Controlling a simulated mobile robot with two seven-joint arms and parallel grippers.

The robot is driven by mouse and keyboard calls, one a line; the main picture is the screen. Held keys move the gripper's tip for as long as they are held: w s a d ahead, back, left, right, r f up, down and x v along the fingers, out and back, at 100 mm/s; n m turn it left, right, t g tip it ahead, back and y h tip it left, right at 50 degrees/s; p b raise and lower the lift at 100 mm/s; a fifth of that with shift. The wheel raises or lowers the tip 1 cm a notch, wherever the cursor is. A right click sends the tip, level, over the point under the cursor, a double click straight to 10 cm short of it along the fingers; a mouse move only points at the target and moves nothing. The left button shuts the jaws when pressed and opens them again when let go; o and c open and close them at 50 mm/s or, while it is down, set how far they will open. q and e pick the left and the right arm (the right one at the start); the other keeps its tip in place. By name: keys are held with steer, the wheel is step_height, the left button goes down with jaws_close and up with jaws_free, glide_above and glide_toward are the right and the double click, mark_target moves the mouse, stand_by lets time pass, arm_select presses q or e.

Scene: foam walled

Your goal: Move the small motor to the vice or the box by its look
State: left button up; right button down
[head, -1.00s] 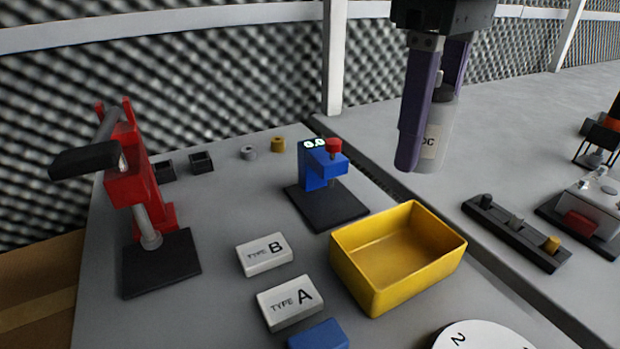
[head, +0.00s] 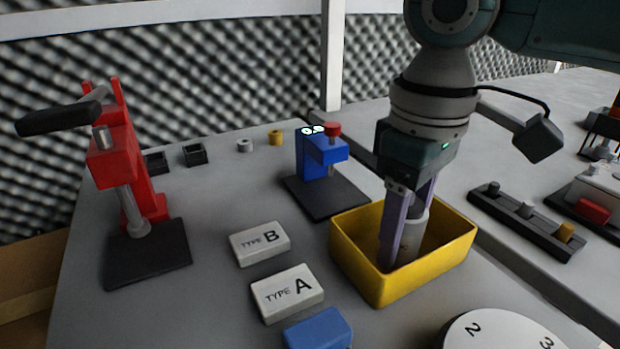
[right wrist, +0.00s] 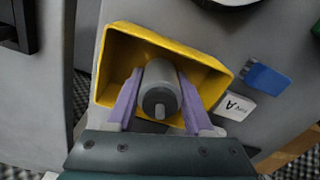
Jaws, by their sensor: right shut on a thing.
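The small motor (head: 413,226) is a grey cylinder with a pale label. My right gripper (head: 402,250) is shut on it, one purple finger on each side. The motor is inside the yellow box (head: 362,272), below its rim; I cannot tell whether it touches the floor. In the right wrist view the motor (right wrist: 160,88) shows end-on between the fingers, over the box (right wrist: 128,42). My left gripper is not in view.
White blocks marked TYPE B (head: 260,243) and TYPE A (head: 288,293) lie left of the box, with a blue block (head: 318,329) in front. A red press (head: 128,165) stands at the left. A numbered white disc (head: 500,332) is at the front right.

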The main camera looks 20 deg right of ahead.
steer(key=shift+c, duration=1.4)
jaws_free()
steer(key=shift+f, duration=0.1)
step_height(320, 180, up, 12)
steer(key=p, duration=0.3)
steer(key=shift+r, duration=0.2)
